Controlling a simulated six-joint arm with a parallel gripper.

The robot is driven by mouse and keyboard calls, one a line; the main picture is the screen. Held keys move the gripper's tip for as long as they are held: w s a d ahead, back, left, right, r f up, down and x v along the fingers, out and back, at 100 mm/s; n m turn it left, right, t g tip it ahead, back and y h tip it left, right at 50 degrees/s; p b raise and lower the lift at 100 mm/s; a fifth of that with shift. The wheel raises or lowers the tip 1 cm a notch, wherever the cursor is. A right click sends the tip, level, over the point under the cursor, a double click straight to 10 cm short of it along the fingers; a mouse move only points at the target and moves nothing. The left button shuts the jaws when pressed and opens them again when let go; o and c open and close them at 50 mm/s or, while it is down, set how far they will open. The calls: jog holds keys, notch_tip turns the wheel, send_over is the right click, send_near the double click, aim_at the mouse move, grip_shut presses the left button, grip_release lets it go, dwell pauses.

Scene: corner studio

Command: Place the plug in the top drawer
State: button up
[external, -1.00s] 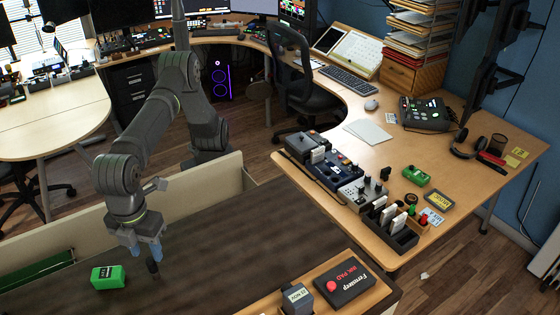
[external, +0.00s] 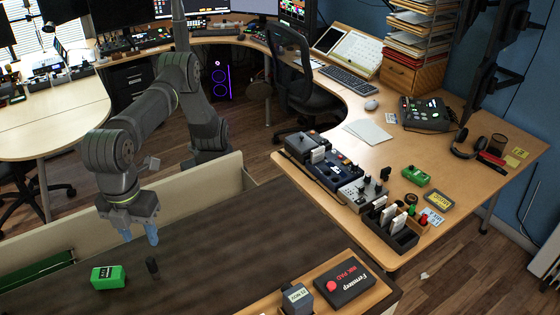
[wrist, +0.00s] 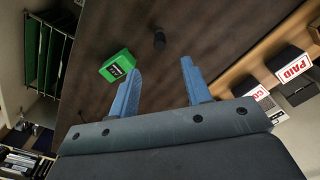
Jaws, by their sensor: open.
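A small dark upright cylinder (external: 152,268), which I take to be the plug, stands on the dark brown desk top (external: 215,240). It also shows in the wrist view (wrist: 159,41), beyond the fingertips. My gripper (external: 139,237) has blue fingers, spread apart and empty. It is above the desk top, a little up and left of the plug in the external view, not touching it. In the wrist view the gripper (wrist: 160,69) shows a clear gap. A black drawer unit (external: 133,90) stands at the back left and a wooden drawer box (external: 397,76) at the right; which drawer is meant I cannot tell.
A green box (external: 108,277) lies left of the plug, close to a finger in the wrist view. A wooden tray with a black ink pad (external: 345,284) and a stamp (external: 297,297) is at the desk's right front. A low cream partition (external: 205,188) runs behind the desk.

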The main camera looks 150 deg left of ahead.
notch_tip(320, 180, up, 5)
jog(key=n, duration=2.3)
send_over(155, 270)
jog(key=s, duration=0.1)
jog(key=f, duration=1.2)
jog(key=shift+s+d, duration=0.15)
jog(key=shift+s, duration=0.05)
jog(key=shift+w+f, duration=0.2)
jog(key=shift+f, duration=2.4)
grip_shut()
